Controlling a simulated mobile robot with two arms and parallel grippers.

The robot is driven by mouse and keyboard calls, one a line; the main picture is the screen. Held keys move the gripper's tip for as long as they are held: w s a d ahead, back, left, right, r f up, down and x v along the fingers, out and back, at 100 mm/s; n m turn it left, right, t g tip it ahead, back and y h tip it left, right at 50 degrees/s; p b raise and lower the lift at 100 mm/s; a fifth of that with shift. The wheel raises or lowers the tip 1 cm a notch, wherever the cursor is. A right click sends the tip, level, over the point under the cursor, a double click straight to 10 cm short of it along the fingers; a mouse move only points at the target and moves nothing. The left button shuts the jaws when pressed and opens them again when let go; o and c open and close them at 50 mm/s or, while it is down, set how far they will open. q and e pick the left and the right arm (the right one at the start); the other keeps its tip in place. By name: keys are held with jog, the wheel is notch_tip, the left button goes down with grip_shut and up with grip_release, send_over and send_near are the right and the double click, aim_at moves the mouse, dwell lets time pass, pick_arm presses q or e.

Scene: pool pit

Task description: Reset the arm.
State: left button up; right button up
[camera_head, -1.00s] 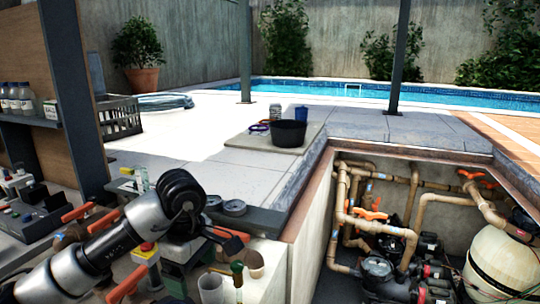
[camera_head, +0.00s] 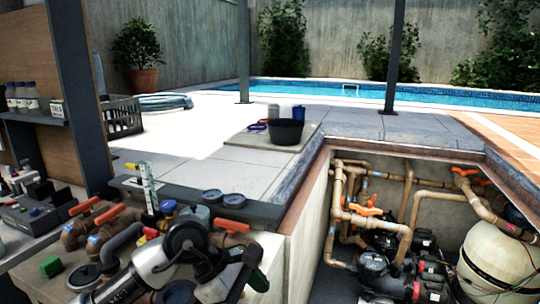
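My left arm (camera_head: 150,268), silver and white with a black joint, comes in from the lower left in the head view. It is bent over the bench of pipes and valves. My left gripper (camera_head: 243,274) is a dark shape at its end, low in the picture, pointing down to the right. Its fingers are partly hidden and dark, so whether they are open or shut is unclear. My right arm and gripper are out of view.
Orange-handled valves (camera_head: 85,207) and dark gauges (camera_head: 234,201) stand close around the arm. A shelf post (camera_head: 80,100) rises at left. The open pump pit (camera_head: 400,230) lies at right. A black bucket (camera_head: 286,131) stands on a slab; the paving (camera_head: 190,150) is mostly clear.

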pick_arm(q)
jog(key=s+d+r+n+t+h, duration=0.35)
jog(key=d+r+n+h, duration=0.4)
jog(key=h, duration=0.65)
jog(key=w+a+n+t+y, duration=0.35)
jog(key=a+n+t, duration=0.55)
jog(key=n+t, duration=1)
jog(key=a+f+n+g+y, duration=0.2)
jog(key=a+f+n+y, duration=0.75)
jog(key=n+y, duration=0.75)
jog(key=s+a+f+n+g+y, duration=0.1)
jog(key=s+a+f+n+g, duration=0.2)
jog(key=s+f+n+g, duration=0.3)
jog(key=s+a+f+n+g, duration=0.3)
jog(key=s+f+n+g, duration=0.15)
jog(key=f, duration=0.45)
jog(key=s+f+n+g, duration=0.2)
jog(key=s+f+g, duration=0.25)
jog(key=s, duration=0.75)
notch_tip(320, 180, down, 24)
jog(key=g, duration=0.2)
jog(key=s+a+f+g, duration=0.1)
jog(key=s+a+f, duration=0.2)
jog(key=s+f, duration=1.3)
jog(key=shift+s+f+m, duration=0.2)
jog(key=shift+f+m, duration=0.1)
jog(key=shift+f, duration=0.65)
